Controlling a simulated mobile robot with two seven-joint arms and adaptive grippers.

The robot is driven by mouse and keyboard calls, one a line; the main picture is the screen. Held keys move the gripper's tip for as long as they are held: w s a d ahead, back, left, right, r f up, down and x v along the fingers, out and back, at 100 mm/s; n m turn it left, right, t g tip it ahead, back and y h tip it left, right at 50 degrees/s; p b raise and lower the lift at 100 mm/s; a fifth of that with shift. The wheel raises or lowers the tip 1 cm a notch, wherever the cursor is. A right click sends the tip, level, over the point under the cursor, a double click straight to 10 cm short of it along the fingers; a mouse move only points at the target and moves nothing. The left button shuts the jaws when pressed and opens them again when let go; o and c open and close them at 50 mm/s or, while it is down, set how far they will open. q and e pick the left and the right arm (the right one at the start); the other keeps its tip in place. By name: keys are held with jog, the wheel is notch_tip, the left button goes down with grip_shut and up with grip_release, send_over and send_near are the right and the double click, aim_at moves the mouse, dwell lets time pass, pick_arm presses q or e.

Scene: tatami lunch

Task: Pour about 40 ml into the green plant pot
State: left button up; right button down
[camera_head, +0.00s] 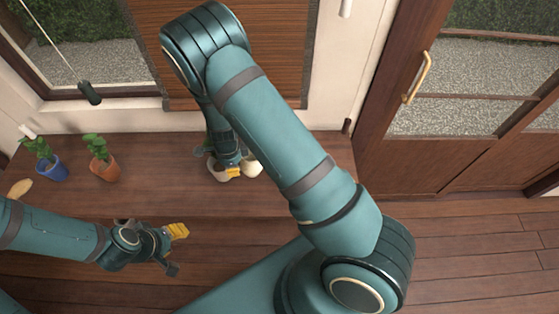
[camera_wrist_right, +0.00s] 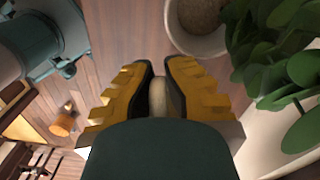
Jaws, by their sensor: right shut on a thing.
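My right gripper (camera_head: 231,174) is at the back of the wooden surface. In the wrist view, its yellow-padded fingers (camera_wrist_right: 160,80) are shut on a narrow beige piece (camera_wrist_right: 161,97); the rest of the held thing is mostly hidden. A pale round vessel (camera_wrist_right: 198,42) with a grainy brown inside shows just beyond the fingers, beside large green leaves (camera_wrist_right: 282,50). I cannot make out a green pot; my right arm hides part of the head view. My left gripper (camera_head: 176,250) is open and empty over the front of the surface.
A wall and window stand behind.

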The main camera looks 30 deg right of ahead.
jog(key=shift+s+d+r+y, duration=0.15)
jog(key=shift+d+y, duration=0.3)
jog(key=shift+y, duration=0.25)
jog(key=r, duration=0.1)
jog(key=d+r+y, duration=0.1)
jog(key=r+t+y, duration=0.1)
jog(key=shift+s+d+r, duration=0.15)
jog(key=shift+d+r, duration=0.1)
jog(key=shift+r, duration=0.1)
jog(key=shift+s+d+r+y, duration=0.1)
jog(key=shift+y, duration=0.2)
jog(key=shift+d+r, duration=0.2)
jog(key=shift+d, duration=0.05)
jog(key=d+y+b, duration=0.1)
jog(key=b, duration=0.1)
jog(key=d+r+t+y+b, duration=0.1)
jog(key=y+b, duration=0.1)
jog(key=b, duration=0.1)
jog(key=s+d+r+y+b, duration=0.1)
jog(key=y+b, duration=0.1)
jog(key=b, duration=0.1)
jog(key=shift+r+t, duration=0.2)
jog(key=shift+t, duration=0.2)
jog(key=shift+y, duration=0.3)
